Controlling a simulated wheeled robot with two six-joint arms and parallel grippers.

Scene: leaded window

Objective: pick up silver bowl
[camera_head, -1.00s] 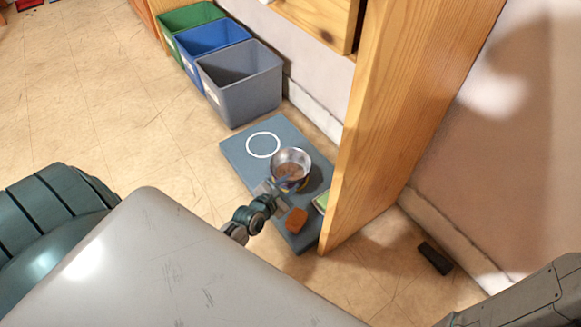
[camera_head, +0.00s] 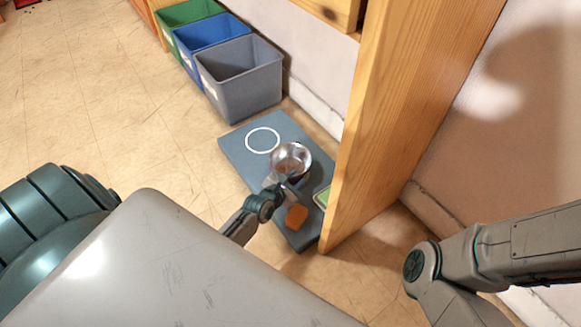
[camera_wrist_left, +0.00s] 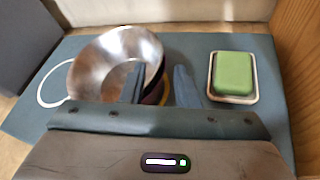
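The silver bowl (camera_head: 291,157) is a shiny round metal bowl over the blue-grey mat (camera_head: 240,158), beside the white ring. In the left wrist view, the bowl (camera_wrist_left: 105,62) looks tilted, and a dark and yellow thing (camera_wrist_left: 158,92) shows partly hidden by its right side. My left gripper (camera_head: 281,183) is at the bowl's near side. In the left wrist view, its two fingers (camera_wrist_left: 160,87) stand apart, one over the bowl's inside and the other outside its right rim. Contact with the rim cannot be made out. My right gripper is out of view.
A green block in a pale dish (camera_wrist_left: 233,76) lies right of the bowl. An orange-brown block (camera_head: 297,215) lies on the mat's near end. A wooden panel (camera_head: 378,130) stands close on the right. Grey (camera_head: 243,88), blue and green bins stand behind. The floor left is clear.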

